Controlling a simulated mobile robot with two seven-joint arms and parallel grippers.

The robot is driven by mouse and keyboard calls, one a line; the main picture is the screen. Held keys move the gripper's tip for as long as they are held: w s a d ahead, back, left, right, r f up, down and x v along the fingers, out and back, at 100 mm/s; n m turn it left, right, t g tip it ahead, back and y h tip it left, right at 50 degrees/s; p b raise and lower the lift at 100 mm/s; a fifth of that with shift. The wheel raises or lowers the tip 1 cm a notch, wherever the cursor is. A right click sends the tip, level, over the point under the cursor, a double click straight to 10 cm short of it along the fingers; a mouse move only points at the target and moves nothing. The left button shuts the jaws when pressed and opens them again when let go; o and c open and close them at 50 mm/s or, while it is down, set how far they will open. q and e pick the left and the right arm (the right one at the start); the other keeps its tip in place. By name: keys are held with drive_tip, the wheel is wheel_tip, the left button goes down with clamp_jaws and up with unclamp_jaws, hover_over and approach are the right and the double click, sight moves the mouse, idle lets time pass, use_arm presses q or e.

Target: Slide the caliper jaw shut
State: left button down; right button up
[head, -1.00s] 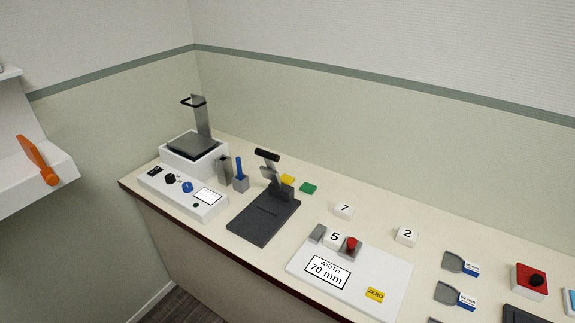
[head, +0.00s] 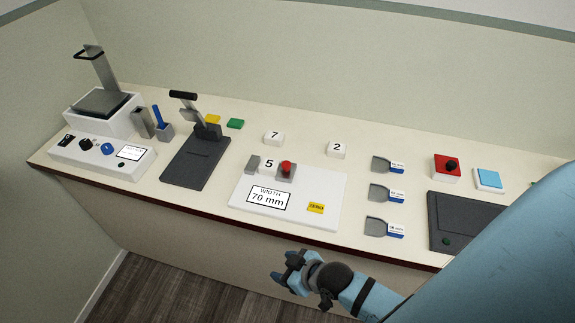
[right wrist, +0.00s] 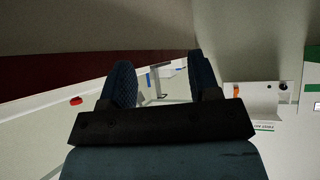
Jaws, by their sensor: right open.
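The caliper is a white plate (head: 325,192) on the counter, with a display (head: 268,197) reading WIDTH 70 mm and a yellow ZERO button (head: 316,208). A grey fixed jaw (head: 253,164) stands at its left. The sliding jaw (head: 287,173) with a red knob (head: 286,167) is to the right. A white block marked 5 (head: 268,165) sits between the jaws. My right gripper (head: 284,267) is in front of the counter's front edge, below the caliper and apart from it. In the right wrist view its fingers (right wrist: 163,82) are spread and nothing shows held. My left gripper is out of view.
White blocks 7 (head: 274,138) and 2 (head: 337,150) stand behind the caliper. Left is a dark lever press (head: 195,160); right are several grey-bladed gauges (head: 378,194) and a dark tray (head: 470,222). The counter's dark front edge (head: 230,219) lies between gripper and caliper.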

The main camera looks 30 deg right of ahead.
sight(287, 163)
drive_tip(key=w+d+r+n+g+b, duration=0.1)
drive_tip(key=w+d+r+n+g, duration=0.1)
drive_tip(key=w, duration=0.3)
drive_tip(key=w+d+r+n+g+b, duration=0.1)
drive_tip(key=w+d+r+n+g, duration=0.2)
drive_tip(key=w+n, duration=0.1)
drive_tip(key=w+d+r+n+g+b, duration=0.1)
drive_tip(key=w+d+r+n+g, duration=0.1)
drive_tip(key=w, duration=0.3)
drive_tip(key=shift+w+d+r+n+g, duration=0.15)
drive_tip(key=shift+w+r+n+g, duration=0.15)
drive_tip(key=shift+n, duration=0.6)
drive_tip(key=w+d+r+n+g, duration=0.1)
drive_tip(key=w+d+r, duration=0.45)
drive_tip(key=d, duration=0.25)
drive_tip(key=w+d+r+n, duration=0.2)
drive_tip(key=w+d+r, duration=0.2)
drive_tip(key=d+r, duration=0.3)
drive_tip(key=shift+y, duration=0.4)
drive_tip(key=x, duration=0.4)
drive_tip(key=p+x, duration=0.1)
drive_tip(key=x, duration=0.4)
drive_tip(key=s+x, duration=0.1)
drive_tip(key=x, duration=0.3)
drive_tip(key=shift+w+f, duration=0.1)
drive_tip(key=shift+f, duration=0.15)
drive_tip(key=c, duration=0.7)
